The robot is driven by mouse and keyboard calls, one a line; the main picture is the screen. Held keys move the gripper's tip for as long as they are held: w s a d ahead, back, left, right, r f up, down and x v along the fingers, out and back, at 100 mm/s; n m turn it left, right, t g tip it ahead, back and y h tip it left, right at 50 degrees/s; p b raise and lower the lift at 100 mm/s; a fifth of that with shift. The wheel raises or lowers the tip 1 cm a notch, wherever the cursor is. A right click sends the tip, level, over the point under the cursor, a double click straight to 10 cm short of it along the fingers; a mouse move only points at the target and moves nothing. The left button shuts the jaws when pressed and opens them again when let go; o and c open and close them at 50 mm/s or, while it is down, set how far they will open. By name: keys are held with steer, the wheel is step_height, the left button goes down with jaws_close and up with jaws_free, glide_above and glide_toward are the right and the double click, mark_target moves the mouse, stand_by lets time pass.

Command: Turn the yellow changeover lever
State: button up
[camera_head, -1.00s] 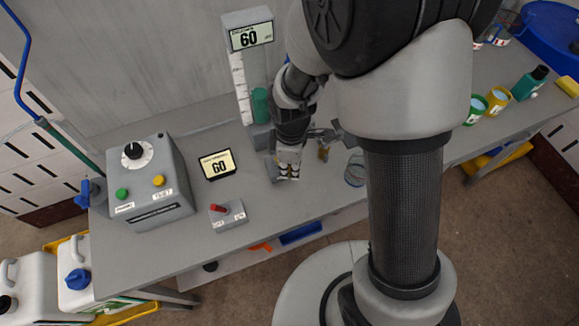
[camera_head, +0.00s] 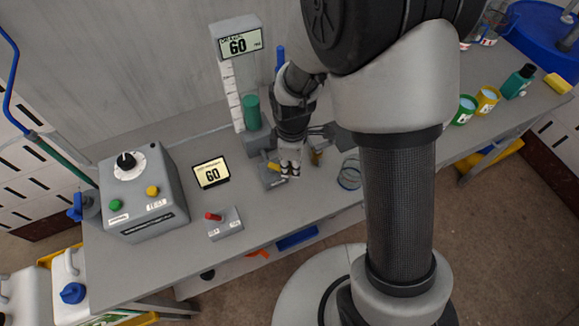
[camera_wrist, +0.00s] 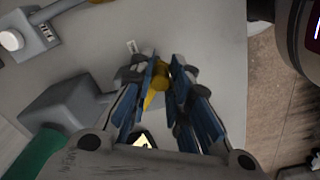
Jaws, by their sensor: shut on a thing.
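The yellow changeover lever (camera_head: 273,166) sits on a small grey base (camera_head: 270,182) on the bench, in front of the green cylinder column. In the head view only a short yellow part shows left of my gripper (camera_head: 289,172). In the wrist view the lever (camera_wrist: 154,94) stands between the blue-padded fingers of my gripper (camera_wrist: 162,70). My gripper is shut on it. The fingers hide part of the lever, so its exact angle is hard to tell.
A grey control box (camera_head: 145,195), a small display reading 60 (camera_head: 211,173) and a red-lever box (camera_head: 225,224) stand to the left. The column with the green cylinder (camera_head: 251,112) is just behind my gripper. A wire coil (camera_head: 349,172) lies to the right.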

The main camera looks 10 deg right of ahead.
steer(key=shift+s+d+f, duration=0.15)
steer(key=shift+s+f, duration=0.1)
steer(key=shift+w+d, duration=0.2)
steer(key=shift+w, duration=0.7)
steer(key=shift+o, duration=0.8)
steer(key=shift+w+r, duration=0.15)
steer(key=shift+w, duration=0.7)
steer(key=shift+w+a+r, duration=0.1)
steer(key=shift+w, duration=0.3)
steer(key=o, duration=1.6)
steer(key=shift+s, duration=0.15)
steer(key=shift+o, duration=0.2)
